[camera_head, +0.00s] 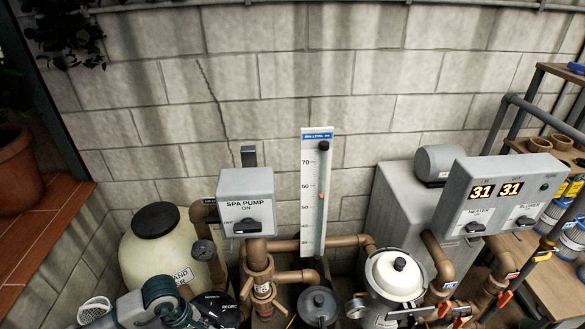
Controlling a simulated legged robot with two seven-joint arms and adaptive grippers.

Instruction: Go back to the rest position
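My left arm (160,298), grey and teal, comes in at the bottom left, in front of the cream sand filter tank (158,245). Its bent joint is near the bottom edge. Dark parts lie just right of it, and I cannot make out the fingertips or whether they hold anything. My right gripper is not in view. The grey spa pump box (246,200) stands right of the tank, with its black knob near the ON and OFF marks.
A white gauge board (315,185) stands mid-view. Right are a white-lidded pump pot (396,275), brown pipes (440,262) and a control box (500,200) reading 31 and 31. A wooden shelf (555,285) is at far right. The block wall (270,60) closes the back.

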